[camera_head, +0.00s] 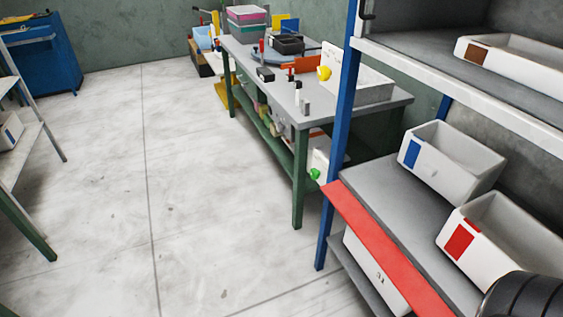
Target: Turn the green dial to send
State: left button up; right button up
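A small green knob (315,174), which looks like the green dial, sits on a white box or panel (320,160) below the top of the green workbench, by its near right leg. It is small in the view, and its setting and any marks cannot be read. The blue shelf post stands just right of it. Neither of my grippers is in view.
The workbench (390,98) carries a white unit with a yellow knob (324,73) and several tools. At right, a blue-post shelf (338,150) holds white bins (465,172), with a red strip (385,245) along its edge. Open floor (200,200) lies left.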

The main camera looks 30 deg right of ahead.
aim_at(314, 174)
jog(key=i+z, duration=0.15)
jog(key=i, duration=0.55)
jog(key=i+j+z, duration=0.1)
jog(key=i, duration=0.55)
jog(key=i+j+z, duration=0.15)
jog(key=i+z, duration=0.3)
jog(key=i+j+z, duration=0.25)
jog(key=z, duration=0.25)
jog(key=i+j+z, duration=0.25)
jog(key=j+z, duration=0.2)
jog(key=i+j+z, duration=0.2)
jog(key=j+z, duration=0.25)
